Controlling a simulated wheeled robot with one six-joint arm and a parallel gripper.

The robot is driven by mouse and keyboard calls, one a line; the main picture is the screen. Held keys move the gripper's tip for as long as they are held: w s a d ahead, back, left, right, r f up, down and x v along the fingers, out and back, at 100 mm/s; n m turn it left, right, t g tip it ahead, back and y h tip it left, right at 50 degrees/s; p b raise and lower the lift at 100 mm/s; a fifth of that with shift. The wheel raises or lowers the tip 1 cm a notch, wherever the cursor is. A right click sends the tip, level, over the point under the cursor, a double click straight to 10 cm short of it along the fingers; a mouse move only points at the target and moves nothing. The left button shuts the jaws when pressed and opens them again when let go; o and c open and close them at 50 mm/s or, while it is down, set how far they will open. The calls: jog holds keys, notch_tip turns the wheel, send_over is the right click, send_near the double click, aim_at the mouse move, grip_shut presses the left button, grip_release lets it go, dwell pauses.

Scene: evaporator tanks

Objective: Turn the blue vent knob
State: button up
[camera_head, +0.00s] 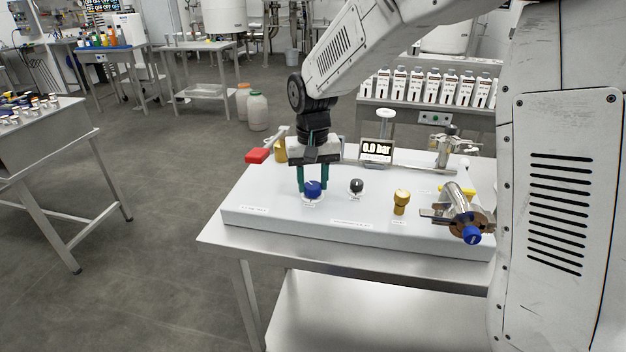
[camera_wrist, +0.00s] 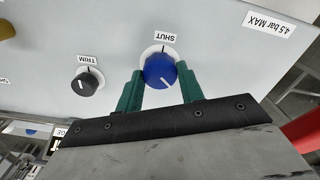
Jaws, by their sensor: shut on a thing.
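The blue vent knob (camera_head: 313,188) sits on the front left part of the light grey panel. It also shows in the wrist view (camera_wrist: 160,70), with a white pointer line on its face and a label reading SHUT beside it. My gripper (camera_head: 313,182) points down over the knob. Its two green fingers stand on either side of the blue knob and are shut on it; in the wrist view the gripper (camera_wrist: 158,88) has a finger at the knob's left and right.
A black TRIM knob (camera_head: 357,186) is just right of the blue knob. A brass knob (camera_head: 402,201), a metal valve with a blue cap (camera_head: 472,235) and a red handle (camera_head: 257,156) are also on the panel. A display (camera_head: 377,149) reads 0.0 bar.

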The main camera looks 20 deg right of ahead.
aim_at(313, 185)
jog(key=m, duration=0.5)
jog(key=shift+m, duration=2.4)
jog(key=o, duration=1)
jog(key=shift+r, duration=0.1)
notch_tip(313, 185, up, 8)
jog(key=shift+f, duration=0.15)
